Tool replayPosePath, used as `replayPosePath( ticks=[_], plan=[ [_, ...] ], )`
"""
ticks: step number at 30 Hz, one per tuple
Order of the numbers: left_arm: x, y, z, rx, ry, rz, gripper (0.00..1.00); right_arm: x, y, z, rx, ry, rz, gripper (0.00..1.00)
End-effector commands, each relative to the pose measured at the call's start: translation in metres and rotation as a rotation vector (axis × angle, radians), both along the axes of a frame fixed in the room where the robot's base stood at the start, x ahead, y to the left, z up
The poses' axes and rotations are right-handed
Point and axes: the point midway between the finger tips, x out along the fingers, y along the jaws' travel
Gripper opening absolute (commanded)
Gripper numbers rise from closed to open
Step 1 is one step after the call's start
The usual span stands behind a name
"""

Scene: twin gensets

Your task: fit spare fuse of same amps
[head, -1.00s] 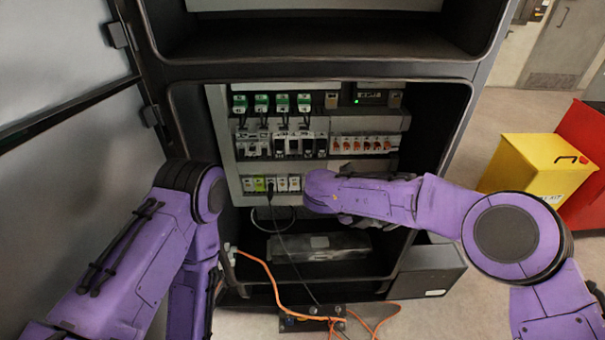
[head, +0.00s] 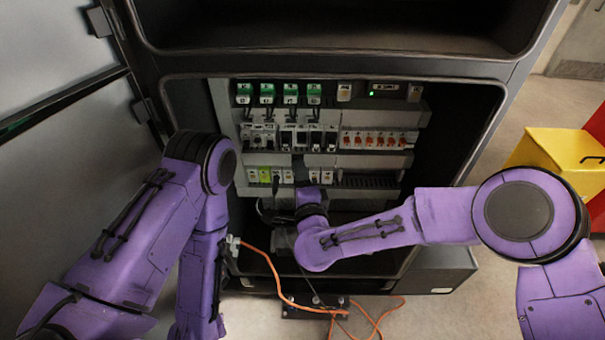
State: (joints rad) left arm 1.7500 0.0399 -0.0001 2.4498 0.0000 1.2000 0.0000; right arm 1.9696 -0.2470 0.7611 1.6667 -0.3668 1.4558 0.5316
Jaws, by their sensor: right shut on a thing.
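The open cabinet has a panel with rows of modules. A middle row of black and white holders (head: 316,140) looks like the fuse row; no amp marking is readable. Below it is a row of small white and yellow-green modules (head: 265,175). My right gripper (head: 300,168) points up at this lower row, its dark fingers in front of the modules. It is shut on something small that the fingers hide. I cannot tell whether that thing is seated or free.
Green-topped modules (head: 267,93) and orange-marked ones (head: 377,139) fill the panel's other places. A black cable hangs by my right wrist. An orange cable (head: 262,255) loops below. A yellow bin (head: 553,150) stands right. The cabinet door (head: 60,60) is open at left.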

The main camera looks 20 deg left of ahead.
Motion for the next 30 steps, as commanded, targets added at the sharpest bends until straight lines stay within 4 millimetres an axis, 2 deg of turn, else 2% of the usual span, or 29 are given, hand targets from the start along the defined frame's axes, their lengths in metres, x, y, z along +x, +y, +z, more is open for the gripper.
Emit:
replayPosePath(
  ticks=[15,21,30],
  plan=[
    [0.000,0.000,-0.014,0.000,0.000,0.000,0.47,0.049,0.010,-0.001,0.000,0.000,-0.008,0.00],
    [0.000,0.000,-0.029,0.000,0.000,0.000,0.47,0.066,0.016,-0.003,0.001,0.000,-0.008,0.00],
    [0.000,0.000,-0.034,0.000,0.000,0.000,0.47,0.077,0.020,0.000,0.000,0.001,-0.007,0.00]
  ],
)
